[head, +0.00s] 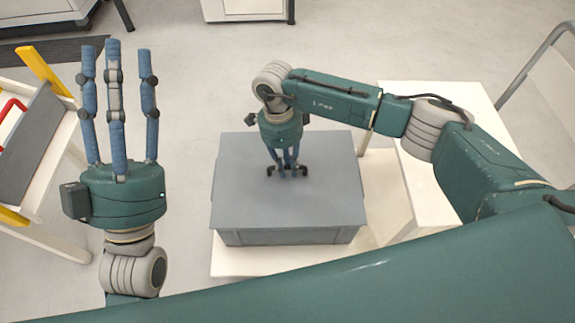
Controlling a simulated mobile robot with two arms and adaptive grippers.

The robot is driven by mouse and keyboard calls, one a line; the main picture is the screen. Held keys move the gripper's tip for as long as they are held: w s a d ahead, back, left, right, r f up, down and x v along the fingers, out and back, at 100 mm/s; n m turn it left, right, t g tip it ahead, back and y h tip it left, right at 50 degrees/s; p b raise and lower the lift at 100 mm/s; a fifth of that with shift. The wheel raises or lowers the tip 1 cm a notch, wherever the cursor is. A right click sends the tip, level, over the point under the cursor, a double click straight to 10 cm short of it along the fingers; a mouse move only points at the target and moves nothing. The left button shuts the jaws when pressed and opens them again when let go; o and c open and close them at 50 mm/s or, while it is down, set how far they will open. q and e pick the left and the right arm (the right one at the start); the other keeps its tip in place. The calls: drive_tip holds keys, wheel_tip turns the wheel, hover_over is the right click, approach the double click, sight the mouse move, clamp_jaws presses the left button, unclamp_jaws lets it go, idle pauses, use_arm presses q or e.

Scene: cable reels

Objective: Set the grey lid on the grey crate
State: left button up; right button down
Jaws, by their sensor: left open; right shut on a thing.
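The grey lid (240,195) lies flat over the top of the grey crate (290,237) and covers its opening. The lid's edge lines up closely with the crate's walls; I cannot tell whether a small gap is left between them. My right gripper (287,172) points down at the middle of the lid and is shut on the lid's dark handle, which its fingers partly hide. My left gripper (117,52) is open and empty at the left, fingers pointing up the picture, well apart from the crate.
The crate stands on a low white platform (225,262). A white table (400,92) is to its right, under my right arm. A cart with yellow and red parts (30,150) stands at the left, close to my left gripper. A metal rail (535,60) is at the far right.

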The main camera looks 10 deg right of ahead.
use_arm(q)
drive_tip(key=shift+s+r, duration=0.3)
drive_tip(key=shift+s, duration=0.05)
drive_tip(key=shift+s+a+r+t, duration=0.1)
drive_tip(key=shift+s+r+t, duration=0.1)
drive_tip(key=shift+t, duration=0.1)
use_arm(e)
drive_tip(key=shift+f, duration=0.1)
use_arm(q)
drive_tip(key=shift+s+r, duration=0.15)
use_arm(e)
drive_tip(key=c, duration=1.6)
unclamp_jaws()
drive_tip(key=shift+o, duration=0.2)
drive_tip(key=shift+f, duration=0.1)
wheel_tip(320, 180, up, 12)
drive_tip(key=w, duration=0.1)
drive_tip(key=shift+w+a, duration=0.4)
